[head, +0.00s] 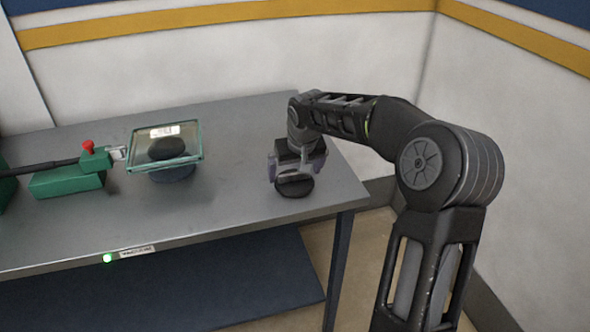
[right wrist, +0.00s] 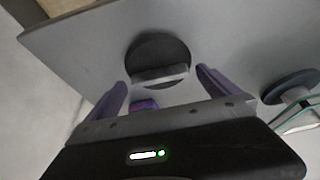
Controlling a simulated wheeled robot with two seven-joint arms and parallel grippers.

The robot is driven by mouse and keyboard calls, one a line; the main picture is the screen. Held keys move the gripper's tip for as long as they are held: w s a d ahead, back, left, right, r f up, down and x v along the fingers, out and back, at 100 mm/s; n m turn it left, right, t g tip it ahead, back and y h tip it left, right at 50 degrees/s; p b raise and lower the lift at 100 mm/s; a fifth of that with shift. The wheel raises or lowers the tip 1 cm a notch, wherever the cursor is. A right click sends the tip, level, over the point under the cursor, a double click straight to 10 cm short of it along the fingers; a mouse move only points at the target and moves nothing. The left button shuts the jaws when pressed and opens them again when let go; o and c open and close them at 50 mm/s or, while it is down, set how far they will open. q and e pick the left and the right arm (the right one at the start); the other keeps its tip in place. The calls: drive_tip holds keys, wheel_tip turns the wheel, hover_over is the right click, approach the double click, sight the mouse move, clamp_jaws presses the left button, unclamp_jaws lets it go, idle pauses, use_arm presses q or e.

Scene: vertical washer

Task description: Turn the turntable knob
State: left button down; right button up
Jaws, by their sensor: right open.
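The knob (head: 293,186) is a black disc with a raised light grey bar, on the right end of the table. In the right wrist view the knob (right wrist: 158,57) shows its bar (right wrist: 160,74) lying between the two purple fingers, close to the fingertips. My right gripper (head: 296,177) points down over the knob. It is open, with one finger on each side of the bar (right wrist: 160,82). I cannot tell whether the fingers touch the bar. A clear glass-like tray (head: 145,165) sits on a dark round base (head: 173,173) left of the knob. My left gripper is not in view.
A green clamp device (head: 68,184) with a red knob (head: 88,146) stands left of the tray, its tip by the tray's edge. The grey table (head: 230,212) is clear between tray and knob. A green light (head: 107,258) glows on its front edge. Walls stand behind and right.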

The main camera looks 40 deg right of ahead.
drive_tip(key=c, duration=1.3)
drive_tip(key=shift+n, duration=0.3)
drive_tip(key=shift+c, duration=0.2)
drive_tip(key=shift+d+r+n+y+p, duration=0.1)
drive_tip(key=shift+n+y+p, duration=0.4)
drive_tip(key=shift+n+p, duration=0.25)
drive_tip(key=n+y, duration=0.1)
drive_tip(key=n, duration=0.1)
drive_tip(key=shift+n+p, duration=0.35)
drive_tip(key=shift+p, duration=0.05)
drive_tip(key=n+y, duration=0.1)
drive_tip(key=n, duration=0.2)
drive_tip(key=n+y, duration=0.1)
drive_tip(key=n, duration=0.1)
drive_tip(key=shift+d+n+g+p, duration=0.2)
drive_tip(key=shift+n+g+p, duration=0.1)
drive_tip(key=shift+n, duration=0.1)
